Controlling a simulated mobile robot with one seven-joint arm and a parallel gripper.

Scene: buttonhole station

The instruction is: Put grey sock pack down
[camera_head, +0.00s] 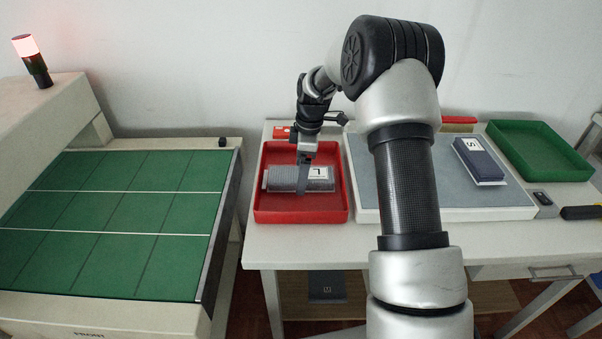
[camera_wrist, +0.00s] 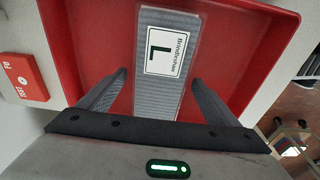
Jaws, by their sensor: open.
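The grey sock pack (camera_head: 286,178) lies in the red tray (camera_head: 300,216), its white label marked "L" toward the right end. In the wrist view the pack (camera_wrist: 162,95) runs between my fingers, with its label facing up and the red tray (camera_wrist: 245,60) around it. My gripper (camera_head: 303,188) is over the pack inside the tray. In the wrist view its two fingers (camera_wrist: 160,88) stand apart on either side of the pack, with a gap visible at each side. The pack's near end is hidden behind the gripper body.
A grey mat (camera_head: 365,195) lies right of the tray, with a dark blue pack (camera_head: 478,160) labelled "S" on it. A green tray (camera_head: 540,150) is at the back right. A red box (camera_wrist: 22,78) sits beside the red tray. A green gridded surface (camera_head: 120,220) stands left, across a gap.

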